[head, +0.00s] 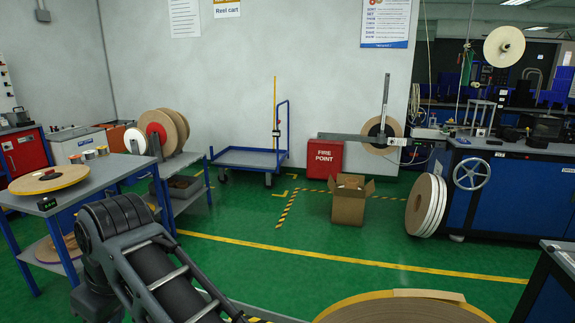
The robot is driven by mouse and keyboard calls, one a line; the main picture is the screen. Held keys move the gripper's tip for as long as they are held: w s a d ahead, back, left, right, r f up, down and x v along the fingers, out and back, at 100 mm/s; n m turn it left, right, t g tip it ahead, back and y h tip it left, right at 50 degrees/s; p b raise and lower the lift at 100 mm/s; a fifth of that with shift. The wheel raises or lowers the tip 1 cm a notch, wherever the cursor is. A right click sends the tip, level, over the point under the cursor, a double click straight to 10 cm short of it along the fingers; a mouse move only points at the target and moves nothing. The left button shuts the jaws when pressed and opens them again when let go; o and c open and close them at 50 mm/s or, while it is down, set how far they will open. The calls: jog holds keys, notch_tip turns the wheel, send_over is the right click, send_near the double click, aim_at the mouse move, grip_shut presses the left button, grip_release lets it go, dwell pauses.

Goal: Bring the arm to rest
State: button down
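My arm (150,260) shows in the head view at the lower left, as dark grey and black links. It slants down to the right and leaves the picture at the bottom edge. My gripper is out of the picture, so its fingers and anything in them are hidden. The arm overlaps part of the blue-framed table (105,177) behind it in the picture. I cannot tell whether they touch.
A tan reel (48,180) lies on that table. Another large reel (400,308) fills the bottom right. A rack with upright reels (158,130), a blue cart (250,158), an open carton (350,200) and leaning reels (425,205) stand beyond. Green floor between is clear.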

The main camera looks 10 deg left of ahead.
jog(key=s+d+f+m+t+y, duration=0.2)
jog(key=s+d+f+m, duration=0.15)
jog(key=d+f, duration=0.6)
jog(key=s+d+f+m+t+y, duration=0.25)
jog(key=d+f+m, duration=0.25)
jog(key=d+f, duration=0.45)
jog(key=s+d+m+t+h, duration=0.1)
jog(key=s+d+m+t, duration=0.25)
jog(key=d, duration=0.55)
jog(key=s+d+m+t+h, duration=0.2)
jog(key=s+d, duration=0.3)
jog(key=d, duration=0.5)
jog(key=s+d+r+m+t+h, duration=0.2)
jog(key=s+d+r+t+h, duration=0.2)
jog(key=s+d+r, duration=1.2)
jog(key=d+r+h, duration=0.1)
jog(key=d+h, duration=0.1)
jog(key=shift+d+r+m+t, duration=0.15)
jog(key=shift+d+m+t, duration=0.15)
jog(key=shift+m, duration=0.1)
